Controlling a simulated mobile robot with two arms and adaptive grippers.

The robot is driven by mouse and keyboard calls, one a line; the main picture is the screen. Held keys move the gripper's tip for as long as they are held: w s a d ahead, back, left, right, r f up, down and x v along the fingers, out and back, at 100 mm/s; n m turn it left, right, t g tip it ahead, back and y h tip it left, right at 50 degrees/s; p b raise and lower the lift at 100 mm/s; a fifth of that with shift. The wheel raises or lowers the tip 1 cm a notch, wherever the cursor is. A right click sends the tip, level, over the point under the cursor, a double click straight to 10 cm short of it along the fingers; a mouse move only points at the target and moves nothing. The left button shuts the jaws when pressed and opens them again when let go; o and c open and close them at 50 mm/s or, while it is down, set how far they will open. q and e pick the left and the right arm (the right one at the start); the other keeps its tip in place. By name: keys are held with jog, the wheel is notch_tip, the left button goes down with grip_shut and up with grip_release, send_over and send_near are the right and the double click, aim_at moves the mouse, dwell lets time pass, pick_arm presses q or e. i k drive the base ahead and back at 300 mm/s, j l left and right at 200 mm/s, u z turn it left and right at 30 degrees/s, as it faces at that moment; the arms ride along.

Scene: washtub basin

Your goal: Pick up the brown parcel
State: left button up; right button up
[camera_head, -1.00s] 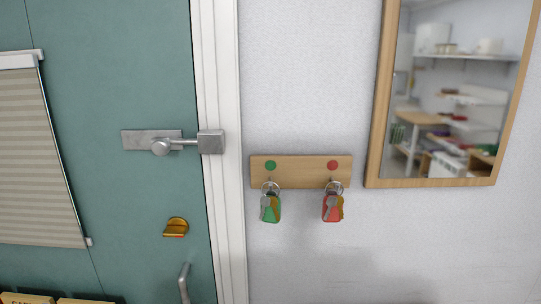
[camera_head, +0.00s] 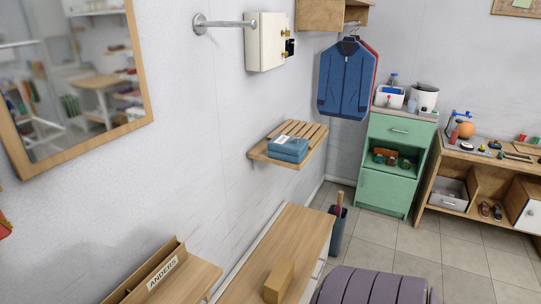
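The brown parcel (camera_head: 279,281) is a small, plain tan-brown box. It stands on the near part of a long, low wooden bench top (camera_head: 286,236), near the bottom middle of the head view. Its top and side faces show, and nothing touches it. Neither of my grippers shows in this view.
A wooden box labelled ANDERS (camera_head: 162,274) stands to the left of the parcel. A grey-purple ribbed rounded thing (camera_head: 372,287) lies to its right.

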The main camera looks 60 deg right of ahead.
aim_at(276, 286)
jog(key=z, duration=0.5)
jog(key=l+z, duration=0.15)
jog(key=z, duration=0.8)
jog(key=l+z, duration=0.1)
jog(key=z, duration=0.4)
